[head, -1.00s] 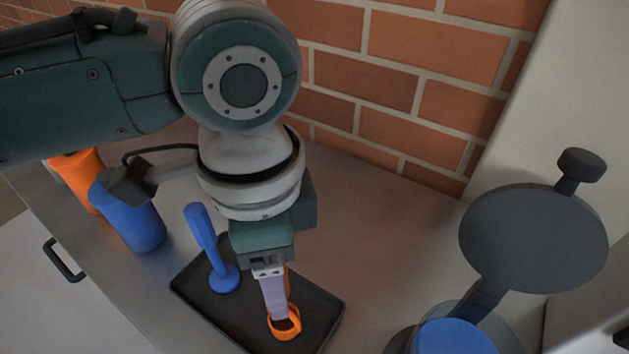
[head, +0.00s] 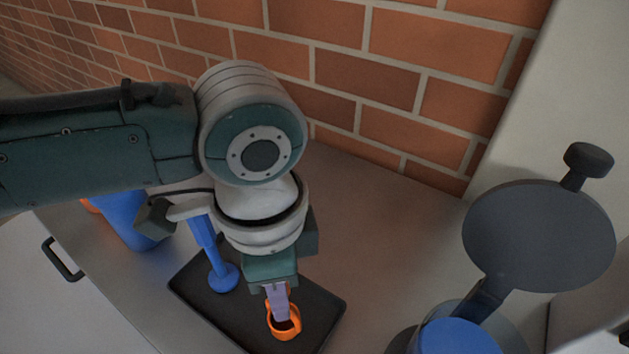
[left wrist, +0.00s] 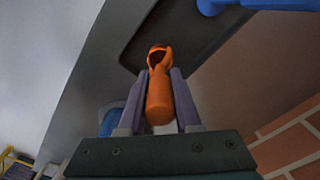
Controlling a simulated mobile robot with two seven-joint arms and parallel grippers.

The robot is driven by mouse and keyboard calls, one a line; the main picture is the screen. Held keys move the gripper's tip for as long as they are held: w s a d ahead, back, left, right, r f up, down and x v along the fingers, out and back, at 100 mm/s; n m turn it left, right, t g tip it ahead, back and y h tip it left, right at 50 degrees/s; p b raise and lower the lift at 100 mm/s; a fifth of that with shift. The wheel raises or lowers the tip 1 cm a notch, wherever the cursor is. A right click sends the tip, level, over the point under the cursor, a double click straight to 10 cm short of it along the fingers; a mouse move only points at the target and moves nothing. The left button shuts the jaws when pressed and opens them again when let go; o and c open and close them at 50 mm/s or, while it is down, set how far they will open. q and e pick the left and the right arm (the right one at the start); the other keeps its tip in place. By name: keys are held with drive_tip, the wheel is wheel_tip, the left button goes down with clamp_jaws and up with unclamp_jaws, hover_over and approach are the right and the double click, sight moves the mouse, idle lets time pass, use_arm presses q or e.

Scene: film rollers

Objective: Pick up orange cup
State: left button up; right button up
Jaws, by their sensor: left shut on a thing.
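The orange cup (head: 271,327) is at the right part of the black tray (head: 233,322) in the head view, with its round rim facing up. In the left wrist view the orange cup (left wrist: 158,98) shows its rounded handle between the two purple-grey fingers. My left gripper (head: 281,308) points down at the cup and is shut on it. I cannot tell whether the cup touches the tray. My right gripper is in neither view.
Blue (head: 125,220) and orange containers stand behind my arm. A dark round lid (head: 540,236) and a blue-topped vessel (head: 458,338) are at the right. A brick wall closes the back.

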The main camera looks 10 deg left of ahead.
use_arm(q)
clamp_jaws()
drive_tip(key=shift+r, duration=0.15)
